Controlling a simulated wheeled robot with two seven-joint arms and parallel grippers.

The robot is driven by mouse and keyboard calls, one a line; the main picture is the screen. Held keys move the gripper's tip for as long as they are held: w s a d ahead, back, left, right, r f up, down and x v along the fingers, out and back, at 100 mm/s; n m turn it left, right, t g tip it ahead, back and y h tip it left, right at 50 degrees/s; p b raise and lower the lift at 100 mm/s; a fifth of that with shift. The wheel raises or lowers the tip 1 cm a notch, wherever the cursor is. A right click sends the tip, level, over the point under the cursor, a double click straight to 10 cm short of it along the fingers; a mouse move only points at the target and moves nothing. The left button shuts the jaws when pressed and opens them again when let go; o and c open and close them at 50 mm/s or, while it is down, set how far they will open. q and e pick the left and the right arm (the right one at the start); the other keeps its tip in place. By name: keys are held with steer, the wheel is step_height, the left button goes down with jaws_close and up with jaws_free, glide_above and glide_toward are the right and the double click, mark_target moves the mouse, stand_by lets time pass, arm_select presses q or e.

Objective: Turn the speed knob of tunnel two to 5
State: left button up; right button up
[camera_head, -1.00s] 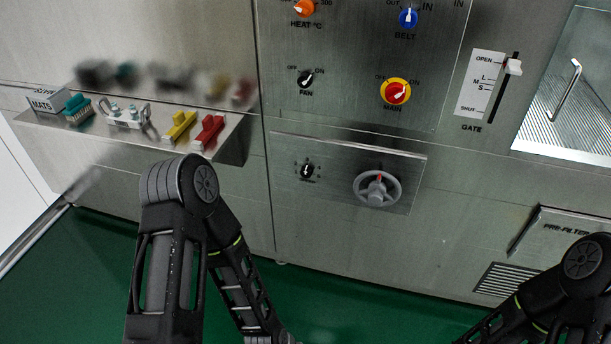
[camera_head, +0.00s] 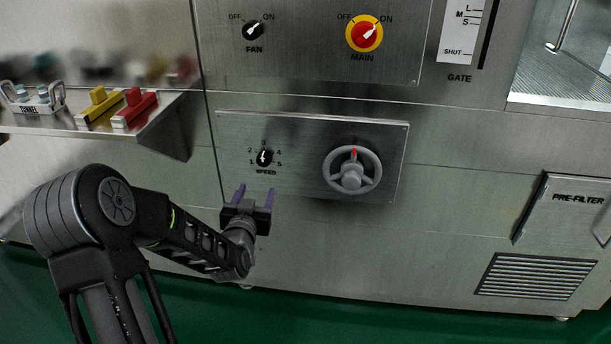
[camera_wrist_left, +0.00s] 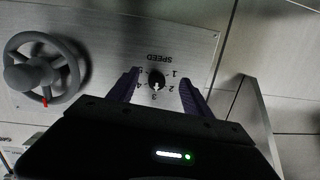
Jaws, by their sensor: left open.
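The black speed knob (camera_head: 264,157) sits on a steel plate under the fan and main switches, with marks 1 to 5 around it. Its white pointer appears to point up, near 3. In the left wrist view the knob (camera_wrist_left: 157,80) appears upside down, between my finger tips in the picture. My left gripper (camera_head: 254,192) is open, its purple fingers pointing up just below the knob. It looks empty and apart from the knob. In the left wrist view the left gripper (camera_wrist_left: 158,84) has a finger on each side of the knob. My right gripper is out of view.
A grey handwheel (camera_head: 352,172) with a red mark is right of the knob on the same plate; it also shows in the left wrist view (camera_wrist_left: 44,72). The fan knob (camera_head: 253,31) and red main switch (camera_head: 364,34) are above. A shelf (camera_head: 160,115) with yellow and red blocks juts out left.

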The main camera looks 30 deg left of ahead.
mark_target(263, 161)
arm_select(q)
steer(key=r, duration=0.2)
steer(key=r+m+t, duration=0.1)
steer(key=shift+w+r+y, duration=0.25)
steer(key=shift+w+y, duration=0.15)
steer(key=x, duration=0.7)
steer(key=shift+w+a+b, duration=0.15)
steer(key=shift+w+b, duration=0.2)
steer(key=shift+w, duration=0.05)
steer(key=shift+c, duration=0.2)
jaws_close()
